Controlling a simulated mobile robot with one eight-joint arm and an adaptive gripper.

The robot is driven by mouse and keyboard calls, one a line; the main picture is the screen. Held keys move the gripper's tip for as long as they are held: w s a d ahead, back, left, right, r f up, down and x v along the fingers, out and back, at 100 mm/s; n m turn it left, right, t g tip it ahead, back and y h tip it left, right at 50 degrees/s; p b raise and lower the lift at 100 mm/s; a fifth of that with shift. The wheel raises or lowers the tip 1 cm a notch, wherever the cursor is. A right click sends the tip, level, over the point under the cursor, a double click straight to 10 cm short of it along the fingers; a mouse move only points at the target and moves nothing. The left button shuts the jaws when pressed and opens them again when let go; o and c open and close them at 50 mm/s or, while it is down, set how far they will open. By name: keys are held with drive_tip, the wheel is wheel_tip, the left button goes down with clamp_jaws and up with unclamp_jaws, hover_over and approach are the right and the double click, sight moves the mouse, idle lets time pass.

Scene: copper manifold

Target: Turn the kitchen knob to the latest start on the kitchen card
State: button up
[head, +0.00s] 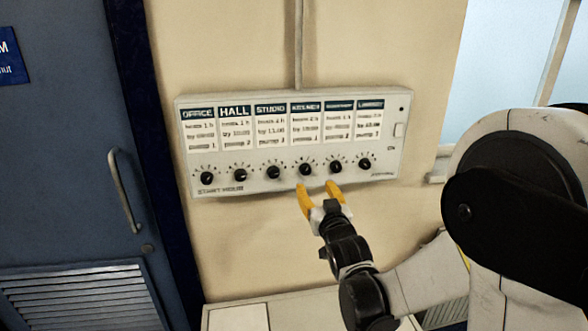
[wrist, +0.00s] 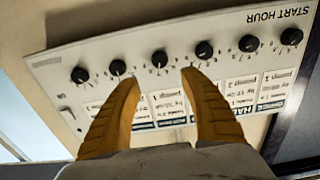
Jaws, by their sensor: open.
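The white panel carries a row of black knobs under cards. The kitchen knob (head: 306,169) is the fourth from the left in the head view, below the kitchen card (head: 306,128). The card's small print on hours, time and pump is too blurred to read surely. My gripper (head: 317,187) is open and empty, with yellow fingers just below the knob row. In the wrist view, turned upside down, the kitchen knob (wrist: 159,58) lies between and beyond the fingertips (wrist: 160,76), apparently untouched. Its pointer setting is not clear.
Neighbouring knobs, the studio knob (head: 273,172) and the fifth knob (head: 335,167), sit close on either side. The panel (head: 230,187) hangs on a beige wall, with a conduit (head: 298,45) above. A blue door (head: 70,200) is at left; a white cabinet (head: 240,316) stands below.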

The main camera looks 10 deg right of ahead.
sight(306, 170)
drive_tip(key=w+b, duration=0.1)
drive_tip(key=w, duration=0.9)
drive_tip(key=shift+w+b, duration=0.3)
drive_tip(key=shift+c, duration=0.2)
clamp_jaws()
